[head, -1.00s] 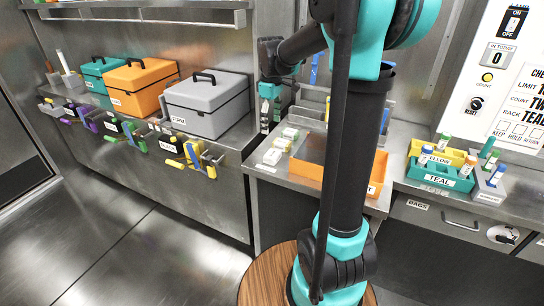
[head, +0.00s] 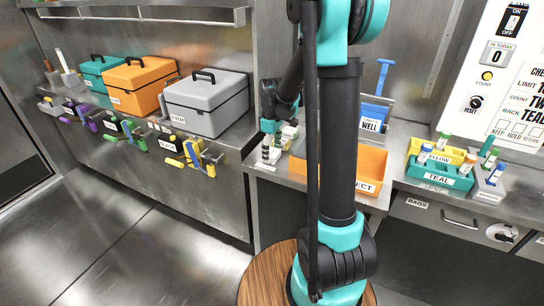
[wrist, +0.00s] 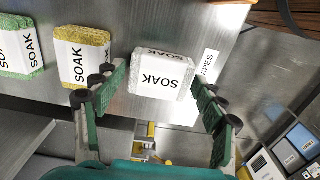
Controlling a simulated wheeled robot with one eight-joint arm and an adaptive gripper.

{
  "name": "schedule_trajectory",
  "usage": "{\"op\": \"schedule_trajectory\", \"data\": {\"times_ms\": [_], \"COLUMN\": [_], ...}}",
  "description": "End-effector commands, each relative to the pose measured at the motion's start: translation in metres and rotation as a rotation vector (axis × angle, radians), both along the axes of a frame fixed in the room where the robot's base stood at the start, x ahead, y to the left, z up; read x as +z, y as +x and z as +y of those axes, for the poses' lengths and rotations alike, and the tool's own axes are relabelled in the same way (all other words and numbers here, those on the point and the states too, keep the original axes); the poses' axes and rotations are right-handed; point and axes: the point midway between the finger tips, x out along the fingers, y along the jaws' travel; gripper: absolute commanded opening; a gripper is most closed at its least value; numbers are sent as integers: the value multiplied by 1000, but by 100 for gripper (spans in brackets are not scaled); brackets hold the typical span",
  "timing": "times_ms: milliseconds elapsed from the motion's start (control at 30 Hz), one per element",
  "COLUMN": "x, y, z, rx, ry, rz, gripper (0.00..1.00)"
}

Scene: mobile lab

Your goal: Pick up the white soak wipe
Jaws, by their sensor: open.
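The white soak wipe (wrist: 160,75) is a white block marked SOAK, lying on the steel counter near its edge. In the wrist view it sits between the two green fingers of my gripper (wrist: 158,92), one on each side. The fingers are open, with a small gap showing on the right; on the left the gap is too narrow to judge contact. In the head view my gripper (head: 271,148) is low at the counter's front edge and largely hides the white wipe.
A yellow-edged SOAK wipe (wrist: 82,48) lies close beside the left finger, with a green-edged one (wrist: 20,48) beyond it. A WIPES label (wrist: 208,66) is on the counter edge. An orange bin (head: 360,163) stands right of my gripper. Teal and yellow racks (head: 438,173) stand further right.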

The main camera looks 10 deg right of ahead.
Motion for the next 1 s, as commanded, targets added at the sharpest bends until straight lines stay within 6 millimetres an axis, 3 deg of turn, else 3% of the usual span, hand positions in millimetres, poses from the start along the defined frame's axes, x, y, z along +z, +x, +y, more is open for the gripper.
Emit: {"op": "schedule_trajectory", "data": {"times_ms": [267, 533, 600, 1000], "x": [-4, -4, -4, 7], "y": [0, 0, 0, 0], "z": [0, 0, 0, 0], "rx": [0, 0, 0, 0], "ry": [0, 0, 0, 0], "rz": [0, 0, 0, 0], "gripper": [71, 40, 36, 36]}}
